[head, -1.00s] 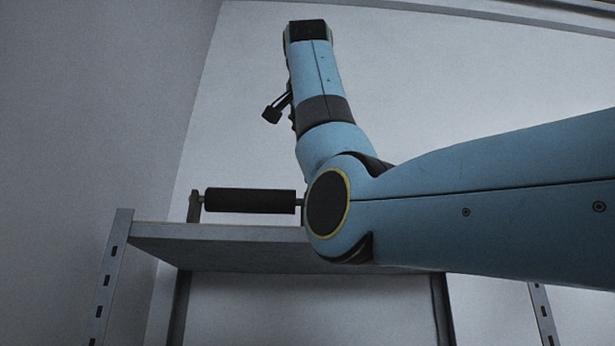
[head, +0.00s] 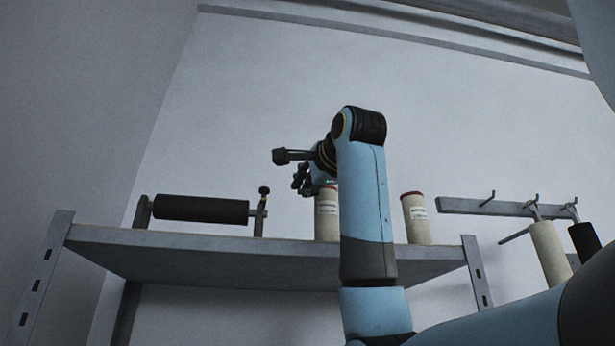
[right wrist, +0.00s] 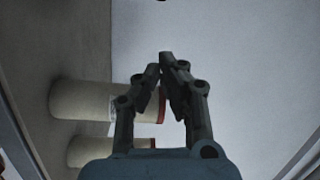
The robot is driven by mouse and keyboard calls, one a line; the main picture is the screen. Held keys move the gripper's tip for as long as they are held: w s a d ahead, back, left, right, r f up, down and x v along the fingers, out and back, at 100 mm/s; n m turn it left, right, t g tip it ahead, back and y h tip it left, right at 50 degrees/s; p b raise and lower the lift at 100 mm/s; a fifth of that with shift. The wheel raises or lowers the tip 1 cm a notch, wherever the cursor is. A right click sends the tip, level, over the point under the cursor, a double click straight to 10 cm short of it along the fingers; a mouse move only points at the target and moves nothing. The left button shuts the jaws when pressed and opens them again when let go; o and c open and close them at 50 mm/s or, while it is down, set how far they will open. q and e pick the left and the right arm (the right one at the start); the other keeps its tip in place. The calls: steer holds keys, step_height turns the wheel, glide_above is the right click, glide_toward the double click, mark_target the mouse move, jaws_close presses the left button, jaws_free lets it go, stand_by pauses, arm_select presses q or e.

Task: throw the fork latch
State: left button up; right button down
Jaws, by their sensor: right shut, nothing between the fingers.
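The fork latch appears to be the upright piece with a dark knob (head: 263,196) at the right end of the black roller (head: 201,209), on the shelf. The knob stands up above the roller's end. My right gripper (head: 299,182) is to the right of the knob and apart from it, at about the knob's height and partly hidden by my own arm. In the right wrist view its fingers (right wrist: 165,68) come together with nothing between them. A small dark thing (right wrist: 165,2) at that view's top edge is too cut off to identify. My left gripper is out of view.
The grey shelf (head: 250,262) also holds two cream cylinders with red tops, one (head: 327,222) behind my arm and one (head: 416,222) to its right. A hook rail (head: 470,207) with hanging rollers (head: 549,252) is at the right. The wall above is clear.

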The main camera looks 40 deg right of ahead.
mark_target(262, 201)
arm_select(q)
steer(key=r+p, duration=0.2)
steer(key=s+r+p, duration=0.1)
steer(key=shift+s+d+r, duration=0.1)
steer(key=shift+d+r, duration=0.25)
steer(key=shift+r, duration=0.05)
arm_select(e)
steer(key=w, duration=0.1)
steer(key=w+a, duration=0.2)
steer(key=w, duration=0.1)
steer(key=shift+a+f, duration=0.25)
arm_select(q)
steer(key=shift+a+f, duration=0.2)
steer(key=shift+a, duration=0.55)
arm_select(e)
steer(key=shift+w+a, duration=0.1)
steer(key=shift+a, duration=0.7)
